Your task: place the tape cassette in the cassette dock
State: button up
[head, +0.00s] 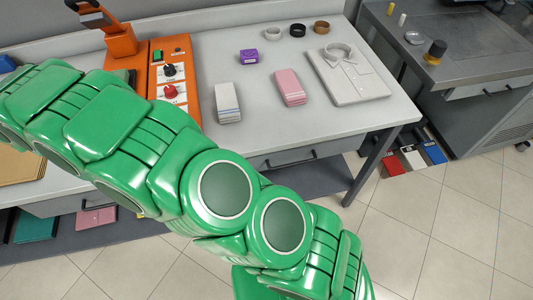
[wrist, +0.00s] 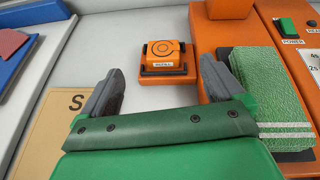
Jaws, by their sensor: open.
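In the wrist view, an orange block with a ring marking (wrist: 164,50), seemingly the tape cassette, sits flat on a low dark-edged orange base with a white label (wrist: 164,70), seemingly the cassette dock. I cannot tell whether the block is fully seated. My gripper (wrist: 161,74) is open and empty. Its two grey fingers point toward the base from the near side, spread wider than the block and apart from it. In the head view my gripper is out of frame and the block and base do not show.
An orange machine (head: 179,75) stands right of the base, with green striped cloth (wrist: 265,85) on it. A brown sheet marked S (wrist: 65,125) lies left.

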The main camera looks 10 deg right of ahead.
jog(key=w+d+r+n+g+y, duration=0.1)
jog(key=d+r+n+y, duration=0.1)
jog(key=d+r+n, duration=0.3)
jog(key=w+d+r+n+g+y, duration=0.1)
jog(key=d+r+n+y, duration=0.2)
jog(key=r+n, duration=0.35)
jog(key=s+d+r+n+g+y, duration=0.1)
jog(key=s+d+r+n+g, duration=0.35)
jog(key=d, duration=0.75)
jog(key=s+d+f+n+g+h, duration=0.2)
jog(key=s+d+n, duration=0.4)
jog(key=s+d, duration=0.7)
jog(key=s+d+f+n+g+h, duration=0.2)
jog(key=s+d+n+g, duration=0.2)
jog(key=s+d, duration=0.9)
jog(key=s+d+f+n+g+h, duration=0.2)
jog(key=s+d+n, duration=0.6)
jog(key=s+d, duration=0.6)
jog(key=s+g+h, duration=0.1)
jog(key=s, duration=0.6)
jog(key=shift+f, duration=0.35)
jog(key=shift+o, duration=0.5)
